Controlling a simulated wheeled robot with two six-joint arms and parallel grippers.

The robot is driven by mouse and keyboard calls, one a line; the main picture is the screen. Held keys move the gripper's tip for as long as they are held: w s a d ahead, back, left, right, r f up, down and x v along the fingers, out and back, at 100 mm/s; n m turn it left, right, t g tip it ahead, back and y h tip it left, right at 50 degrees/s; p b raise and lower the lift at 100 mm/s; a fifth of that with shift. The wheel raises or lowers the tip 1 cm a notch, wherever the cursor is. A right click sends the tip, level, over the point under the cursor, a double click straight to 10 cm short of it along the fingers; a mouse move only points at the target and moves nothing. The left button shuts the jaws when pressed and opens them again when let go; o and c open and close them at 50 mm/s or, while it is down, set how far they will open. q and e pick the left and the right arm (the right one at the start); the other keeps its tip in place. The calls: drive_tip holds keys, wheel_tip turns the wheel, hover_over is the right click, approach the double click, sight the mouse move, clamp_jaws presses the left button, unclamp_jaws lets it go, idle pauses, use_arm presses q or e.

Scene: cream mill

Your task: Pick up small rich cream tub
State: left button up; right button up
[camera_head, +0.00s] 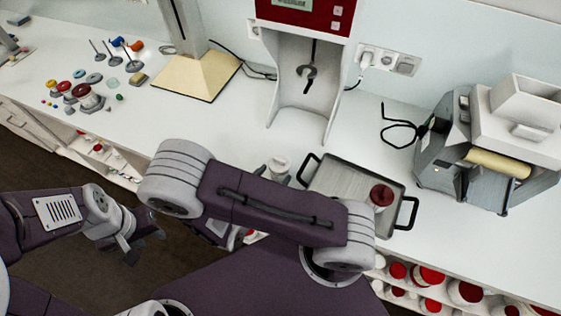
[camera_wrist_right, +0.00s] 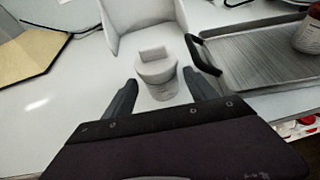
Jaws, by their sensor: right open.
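A small white tub (camera_head: 279,168) stands upright on the white counter, left of the metal tray. It also shows in the right wrist view (camera_wrist_right: 157,74), with a pale block-like shape on its top. I cannot read its label. My right gripper (camera_wrist_right: 160,88) is open, with one finger on each side of the tub's near side; I cannot tell whether they touch it. In the head view my right arm hides most of that gripper. My left gripper (camera_head: 143,243) is low at the left, away from the counter, with its fingers apart and empty.
A metal tray (camera_head: 342,182) with black handles holds a tub with a dark red lid (camera_head: 381,196). A red and white machine (camera_head: 304,70) stands behind the white tub. A grey machine (camera_head: 490,140) is at the right. Tubs fill the shelf below the counter.

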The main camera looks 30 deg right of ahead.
drive_tip(key=shift+w+d+f, duration=0.1)
drive_tip(key=shift+w+d, duration=0.05)
drive_tip(key=shift+w+d+f, duration=0.1)
drive_tip(key=shift+w+d, duration=0.15)
drive_tip(key=shift+d, duration=0.05)
drive_tip(key=shift+w+d+f, duration=0.3)
drive_tip(key=shift+d, duration=0.05)
drive_tip(key=p+x, duration=0.1)
drive_tip(key=x, duration=0.4)
drive_tip(key=shift+d, duration=0.15)
use_arm(q)
drive_tip(key=shift+s+a+r, duration=0.25)
drive_tip(key=shift+a+r, duration=0.25)
drive_tip(key=shift+r, duration=0.1)
use_arm(e)
drive_tip(key=shift+w+d+f, duration=0.1)
drive_tip(key=shift+w+f, duration=0.05)
